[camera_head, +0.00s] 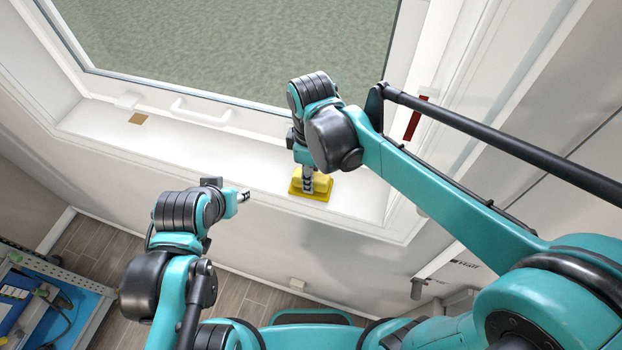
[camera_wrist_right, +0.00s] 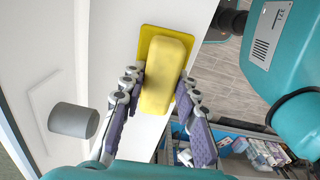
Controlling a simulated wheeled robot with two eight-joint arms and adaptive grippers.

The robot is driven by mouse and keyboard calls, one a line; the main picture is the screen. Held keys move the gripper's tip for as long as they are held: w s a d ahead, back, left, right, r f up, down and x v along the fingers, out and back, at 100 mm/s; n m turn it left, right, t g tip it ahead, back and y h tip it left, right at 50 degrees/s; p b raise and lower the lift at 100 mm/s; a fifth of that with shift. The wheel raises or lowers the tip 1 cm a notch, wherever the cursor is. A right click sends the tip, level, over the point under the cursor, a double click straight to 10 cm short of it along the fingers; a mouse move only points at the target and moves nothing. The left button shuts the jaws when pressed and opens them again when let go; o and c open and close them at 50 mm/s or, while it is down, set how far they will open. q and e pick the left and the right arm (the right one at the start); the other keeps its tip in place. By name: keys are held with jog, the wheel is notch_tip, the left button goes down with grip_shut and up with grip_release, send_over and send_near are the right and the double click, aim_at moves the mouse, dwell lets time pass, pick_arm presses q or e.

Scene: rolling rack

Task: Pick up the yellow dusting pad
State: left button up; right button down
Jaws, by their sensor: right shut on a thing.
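The yellow dusting pad (camera_head: 322,186) is a yellow block on a flat, darker yellow base. It is at the right part of the white window sill in the head view. In the right wrist view the pad (camera_wrist_right: 165,75) lies between the fingers of my right gripper (camera_wrist_right: 160,98). My right gripper (camera_head: 308,184) is shut on the pad from above, with the base at sill level; I cannot tell whether it still touches the sill. My left gripper (camera_head: 243,196) is in front of the sill, to the left of the pad, and its fingertips look close together with nothing visible between them.
The white sill (camera_head: 230,160) runs below a large window with a white handle (camera_head: 200,114). A blue rolling rack (camera_head: 50,315) stands at the lower left. A red strip (camera_head: 415,120) is on the right frame.

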jog(key=shift+r, duration=0.1)
notch_tip(320, 180, up, 10)
jog(key=shift+f+b, duration=0.1)
jog(key=shift+b, duration=0.5)
jog(key=c, duration=1.9)
grip_release()
jog(key=shift+c, duration=1.3)
